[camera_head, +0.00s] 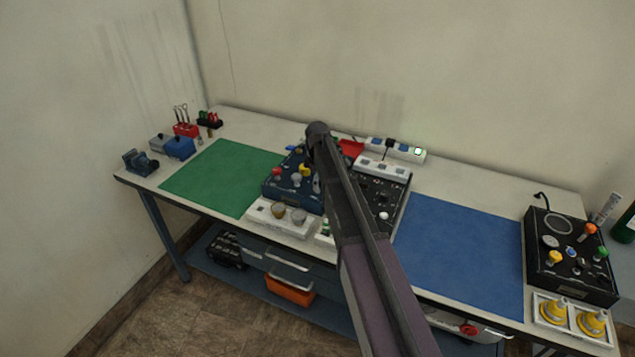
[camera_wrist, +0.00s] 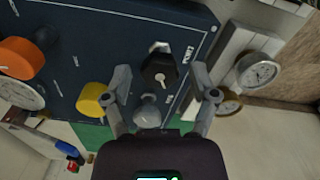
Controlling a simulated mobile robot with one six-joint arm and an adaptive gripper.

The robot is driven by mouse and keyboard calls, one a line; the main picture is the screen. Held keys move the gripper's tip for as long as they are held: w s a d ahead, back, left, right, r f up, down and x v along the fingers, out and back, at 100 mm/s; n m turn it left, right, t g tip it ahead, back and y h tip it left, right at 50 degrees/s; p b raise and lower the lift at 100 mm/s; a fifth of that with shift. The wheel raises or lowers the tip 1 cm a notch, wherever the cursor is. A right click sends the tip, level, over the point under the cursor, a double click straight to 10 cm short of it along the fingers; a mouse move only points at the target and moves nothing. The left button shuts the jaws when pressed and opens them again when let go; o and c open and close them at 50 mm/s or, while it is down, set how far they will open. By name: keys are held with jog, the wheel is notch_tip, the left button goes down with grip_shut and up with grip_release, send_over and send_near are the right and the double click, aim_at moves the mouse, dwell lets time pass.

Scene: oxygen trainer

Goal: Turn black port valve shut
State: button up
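In the wrist view, the black port valve (camera_wrist: 160,70) is a dark faceted knob on the dark blue panel (camera_wrist: 100,35), beside a "PORT" label. My gripper (camera_wrist: 161,78) is open, one finger on each side of the black valve in the picture. I cannot tell whether either finger touches it. A grey knob (camera_wrist: 147,113) shows between the fingers, nearer the palm. A yellow knob (camera_wrist: 92,98) is just left of the left finger. In the head view, the blue panel (camera_head: 285,190) stands mid-table, and my arm hides the black valve and the gripper.
An orange knob (camera_wrist: 20,56) is left on the panel. A white block with gauges (camera_head: 270,222) stands in front of the panel. A black panel (camera_head: 385,190) is to its right. The green mat (camera_head: 215,178) and blue mat (camera_head: 460,255) are clear.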

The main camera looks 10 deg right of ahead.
grip_shut()
jog(key=shift+m, duration=0.3)
jog(key=m, duration=0.5)
jog(key=shift+s, duration=0.1)
jog(key=m, duration=1.2)
jog(key=shift+m, duration=0.3)
jog(key=m, duration=0.5)
jog(key=shift+m, duration=0.4)
